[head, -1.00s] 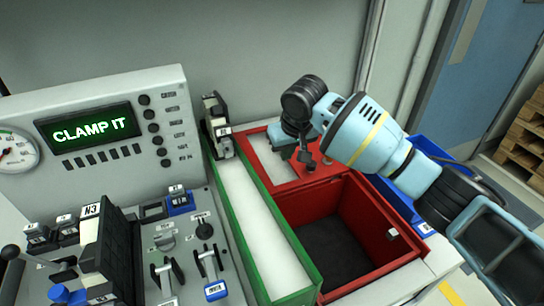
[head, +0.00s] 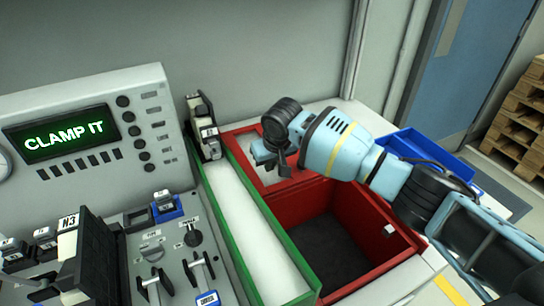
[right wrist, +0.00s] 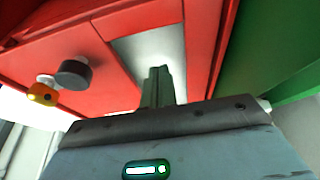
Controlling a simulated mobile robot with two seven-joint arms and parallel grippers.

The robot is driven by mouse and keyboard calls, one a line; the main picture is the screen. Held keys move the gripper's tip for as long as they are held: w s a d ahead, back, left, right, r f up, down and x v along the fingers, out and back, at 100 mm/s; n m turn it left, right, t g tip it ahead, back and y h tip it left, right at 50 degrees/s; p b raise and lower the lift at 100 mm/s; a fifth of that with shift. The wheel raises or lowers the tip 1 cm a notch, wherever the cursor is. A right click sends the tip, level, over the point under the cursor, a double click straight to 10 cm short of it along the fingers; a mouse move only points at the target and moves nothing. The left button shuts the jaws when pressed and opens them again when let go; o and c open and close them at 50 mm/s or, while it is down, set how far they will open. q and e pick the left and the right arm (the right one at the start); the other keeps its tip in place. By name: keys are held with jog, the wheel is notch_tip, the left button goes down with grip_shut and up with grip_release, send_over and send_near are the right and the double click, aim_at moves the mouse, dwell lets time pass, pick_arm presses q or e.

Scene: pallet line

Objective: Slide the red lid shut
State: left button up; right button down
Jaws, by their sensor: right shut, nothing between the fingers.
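The red lid (head: 296,183) lies at the far end of the red box (head: 378,232), and the near part of the box is open with a dark inside. A pale inset panel (right wrist: 155,52) shows in the red surface in the right wrist view. My right gripper (head: 266,156) is over the lid's far left part, with its fingers shut and empty. In the right wrist view the fingers (right wrist: 158,84) reach towards the pale panel; I cannot tell whether they touch it. My arm hides part of the lid. My left gripper is not in view.
A green-edged white channel (head: 250,232) runs along the box's left side. The control panel (head: 85,130) reads "CLAMP IT". A blue tray (head: 440,160) stands behind my right arm. In the right wrist view a dark knob (right wrist: 75,74) and a yellow part (right wrist: 42,94) stick out from the red surface.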

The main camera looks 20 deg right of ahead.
jog(key=shift+x, duration=0.85)
jog(key=shift+s+d+r+p, duration=0.2)
jog(key=shift+s+p, duration=0.1)
jog(key=shift+s, duration=0.3)
jog(key=shift+s+d+r+p, duration=0.15)
jog(key=shift+s+p, duration=0.1)
jog(key=shift+s, duration=0.65)
jog(key=shift+s+f, duration=0.1)
jog(key=shift+s, duration=0.35)
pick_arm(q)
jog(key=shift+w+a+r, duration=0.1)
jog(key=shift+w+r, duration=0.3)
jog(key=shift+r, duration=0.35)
pick_arm(e)
jog(key=shift+f, duration=0.1)
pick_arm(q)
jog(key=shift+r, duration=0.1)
pick_arm(e)
jog(key=shift+s, duration=0.1)
